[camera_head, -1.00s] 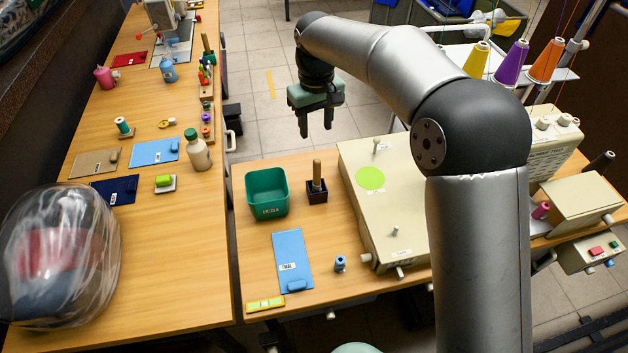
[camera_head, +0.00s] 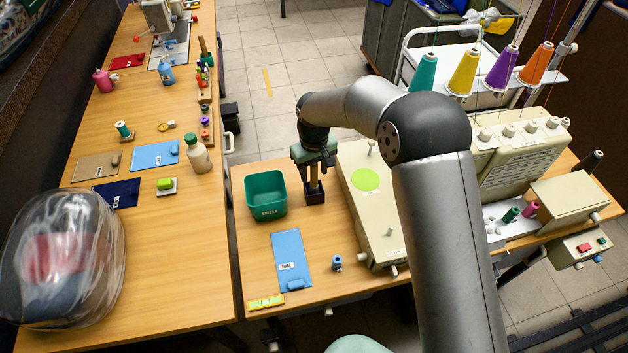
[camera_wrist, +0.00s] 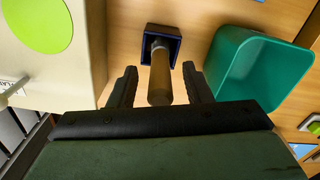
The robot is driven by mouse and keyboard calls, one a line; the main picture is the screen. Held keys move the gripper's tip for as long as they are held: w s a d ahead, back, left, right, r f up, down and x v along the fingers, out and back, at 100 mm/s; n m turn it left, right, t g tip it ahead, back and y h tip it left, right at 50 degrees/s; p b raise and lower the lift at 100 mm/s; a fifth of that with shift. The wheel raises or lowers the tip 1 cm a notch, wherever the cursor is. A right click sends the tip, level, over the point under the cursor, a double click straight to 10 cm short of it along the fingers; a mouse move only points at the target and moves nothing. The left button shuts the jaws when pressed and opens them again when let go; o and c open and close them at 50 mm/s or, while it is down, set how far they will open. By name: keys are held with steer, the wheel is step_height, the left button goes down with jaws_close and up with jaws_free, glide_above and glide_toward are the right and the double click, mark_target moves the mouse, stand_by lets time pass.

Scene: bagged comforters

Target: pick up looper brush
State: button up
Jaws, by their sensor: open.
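The looper brush shows as an upright brown wooden handle (camera_head: 313,178) standing in a small dark square holder (camera_head: 315,193) on the right-hand table. My gripper (camera_head: 315,176) is directly above the holder, with its fingers down around the handle's upper part. In the wrist view the open fingers (camera_wrist: 157,88) lie on either side of the handle (camera_wrist: 160,78), with a gap on each side. The holder (camera_wrist: 160,40) lies beyond the fingertips. The brush's lower end is hidden inside the holder.
A green bin (camera_head: 266,196) stands close to the left of the holder. A beige machine body with a green disc (camera_head: 366,180) is close on the right. A blue card (camera_head: 291,262) and a small blue spool (camera_head: 337,263) lie nearer the front.

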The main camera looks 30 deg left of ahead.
steer(key=shift+f, duration=0.2)
jaws_close()
steer(key=shift+r, duration=0.15)
